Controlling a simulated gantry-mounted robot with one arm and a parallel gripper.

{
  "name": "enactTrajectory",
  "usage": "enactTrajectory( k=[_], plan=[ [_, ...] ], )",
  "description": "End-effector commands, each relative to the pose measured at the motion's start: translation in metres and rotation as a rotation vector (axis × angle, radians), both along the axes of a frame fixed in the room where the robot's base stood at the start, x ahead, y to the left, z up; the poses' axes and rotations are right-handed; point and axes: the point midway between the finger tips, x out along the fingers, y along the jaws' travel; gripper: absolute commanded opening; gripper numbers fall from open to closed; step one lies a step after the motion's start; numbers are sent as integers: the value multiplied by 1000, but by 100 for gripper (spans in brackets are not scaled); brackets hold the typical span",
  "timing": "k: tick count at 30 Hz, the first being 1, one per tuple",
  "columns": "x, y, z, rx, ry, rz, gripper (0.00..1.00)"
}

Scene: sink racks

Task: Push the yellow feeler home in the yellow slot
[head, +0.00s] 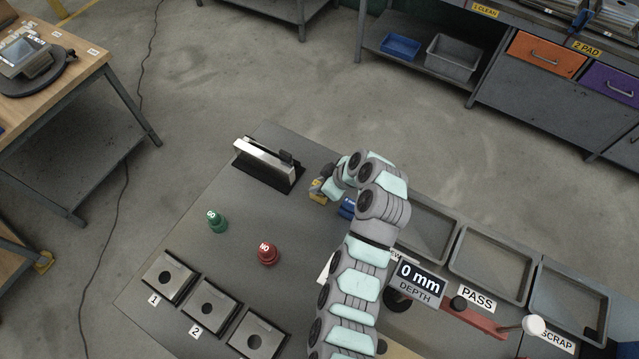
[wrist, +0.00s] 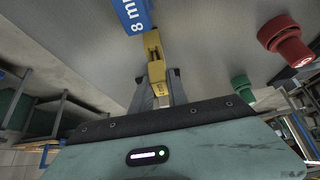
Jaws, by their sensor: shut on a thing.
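The yellow feeler (wrist: 155,62) is between the fingers of my gripper (wrist: 160,82) in the wrist view, and the fingers are shut on it. In the head view the yellow piece (head: 317,190) shows at the end of my gripper (head: 328,189), over the grey bench beside the metal fixture. A blue block marked "8 mm" (wrist: 132,14) appears just past the feeler. I cannot tell whether the two touch. I cannot make out a yellow slot in either view. The depth display (head: 418,280) reads 0 mm.
A metal fixture (head: 268,160) stands left of my gripper. A green button (head: 216,222) and a red button (head: 267,254) stand on the bench. Numbered blocks (head: 210,305) line the front left. Grey trays (head: 490,262) lie to the right, past my arm.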

Motion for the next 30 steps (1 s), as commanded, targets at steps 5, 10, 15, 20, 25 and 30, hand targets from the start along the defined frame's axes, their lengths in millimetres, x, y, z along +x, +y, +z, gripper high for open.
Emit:
enactTrajectory(
  k=[5, 10, 15, 20, 25, 30],
  plan=[
    [0, 0, -6, 0, 0, 0, 0],
    [0, 0, -5, 0, 0, 0, 28],
    [0, 0, -5, 0, 0, 0, 42],
    [0, 0, -5, 0, 0, 0, 45],
    [0, -1, -4, 0, -1, -1, 45],
    [-4, -11, 12, -2, -5, -2, 45]
  ],
)
